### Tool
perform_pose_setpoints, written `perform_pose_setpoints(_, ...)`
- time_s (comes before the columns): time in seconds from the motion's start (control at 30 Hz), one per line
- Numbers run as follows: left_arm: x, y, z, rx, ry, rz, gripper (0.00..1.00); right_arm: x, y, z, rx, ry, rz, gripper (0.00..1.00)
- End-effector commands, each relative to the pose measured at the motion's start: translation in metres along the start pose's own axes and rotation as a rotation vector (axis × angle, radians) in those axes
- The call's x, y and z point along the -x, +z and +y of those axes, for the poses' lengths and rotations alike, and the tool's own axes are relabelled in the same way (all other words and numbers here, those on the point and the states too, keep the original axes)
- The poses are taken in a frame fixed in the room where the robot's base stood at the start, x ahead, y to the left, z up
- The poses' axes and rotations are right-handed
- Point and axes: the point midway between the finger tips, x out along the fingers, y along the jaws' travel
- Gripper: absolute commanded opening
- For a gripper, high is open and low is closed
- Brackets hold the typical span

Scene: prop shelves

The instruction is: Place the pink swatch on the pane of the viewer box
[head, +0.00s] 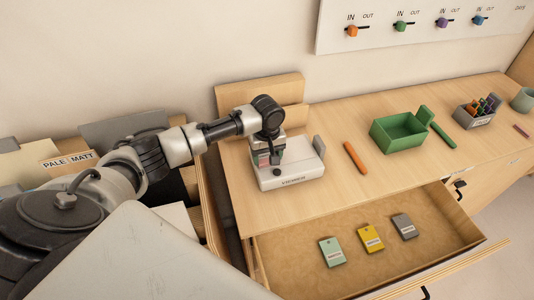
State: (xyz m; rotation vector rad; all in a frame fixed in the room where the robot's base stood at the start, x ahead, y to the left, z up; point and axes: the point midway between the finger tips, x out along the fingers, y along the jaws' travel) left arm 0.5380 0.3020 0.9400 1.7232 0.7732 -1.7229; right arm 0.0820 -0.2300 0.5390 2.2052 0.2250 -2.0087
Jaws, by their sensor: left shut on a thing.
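The white viewer box (292,182) sits on the counter near its left end, with a small grey upright piece at its right side. My left gripper (269,152) points down over the left part of the box. It is shut on the pink swatch (263,160), of which only a small part shows below the fingers. The gripper hides part of the box's top and pane, so I cannot tell whether the swatch touches the pane. My right gripper is not in view.
An open drawer (291,262) below holds mint (332,252), yellow (370,239) and grey (404,226) swatches. Folders (108,131) crowd the left.

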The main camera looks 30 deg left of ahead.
Motion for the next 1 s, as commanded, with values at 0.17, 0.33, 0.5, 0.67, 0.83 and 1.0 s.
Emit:
perform_pose_setpoints(0.17, -0.004, 0.001, 0.001, 0.000, 0.001, -0.001, 0.40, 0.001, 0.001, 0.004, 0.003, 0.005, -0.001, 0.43)
perform_pose_setpoints(0.33, -0.004, 0.000, 0.001, -0.001, 0.001, -0.001, 0.84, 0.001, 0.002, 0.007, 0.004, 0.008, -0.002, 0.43)
perform_pose_setpoints(0.5, -0.004, 0.000, 0.001, 0.000, 0.001, 0.000, 0.88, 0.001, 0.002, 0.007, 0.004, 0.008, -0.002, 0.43)
perform_pose_setpoints(0.67, -0.002, 0.000, 0.000, 0.000, 0.001, 0.001, 0.88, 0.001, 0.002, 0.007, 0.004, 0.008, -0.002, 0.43)
perform_pose_setpoints(0.83, 0.017, -0.001, 0.001, -0.001, 0.005, 0.002, 0.88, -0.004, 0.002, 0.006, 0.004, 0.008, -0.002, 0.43)
perform_pose_setpoints(1.0, 0.053, -0.001, 0.001, -0.001, 0.006, 0.003, 0.88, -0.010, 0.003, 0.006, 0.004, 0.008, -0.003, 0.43)
